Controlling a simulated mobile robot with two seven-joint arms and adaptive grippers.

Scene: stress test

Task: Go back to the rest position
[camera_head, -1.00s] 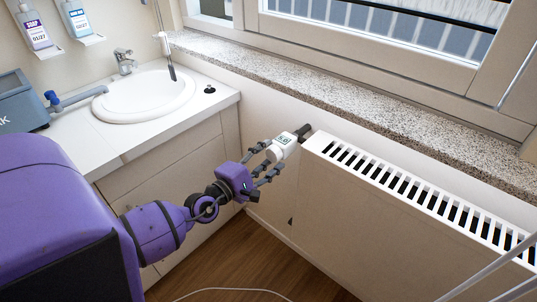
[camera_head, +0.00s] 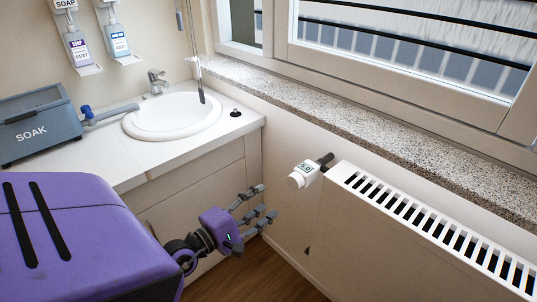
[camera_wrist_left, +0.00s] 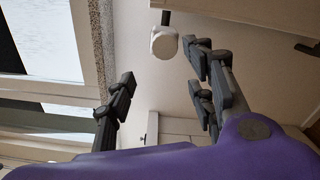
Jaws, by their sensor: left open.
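My left gripper (camera_head: 260,211) is open and empty, in front of the cabinet below the sink counter. It is apart from the white radiator valve head (camera_head: 304,174), which sits to its right on the end of the radiator and has a small display. In the left wrist view the gripper's dark fingers (camera_wrist_left: 160,95) are spread with nothing between them. The white valve head (camera_wrist_left: 164,43) shows beyond them near the top. My purple left arm comes in from the lower left. My right gripper is in neither view.
The white radiator (camera_head: 400,245) fills the lower right under the granite sill (camera_head: 330,115). A sink (camera_head: 172,118) is set in the counter (camera_head: 150,158), with a grey SOAK box (camera_head: 38,128) to its left. Soap bottles (camera_head: 77,47) hang on the wall. Open floor shows below the gripper.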

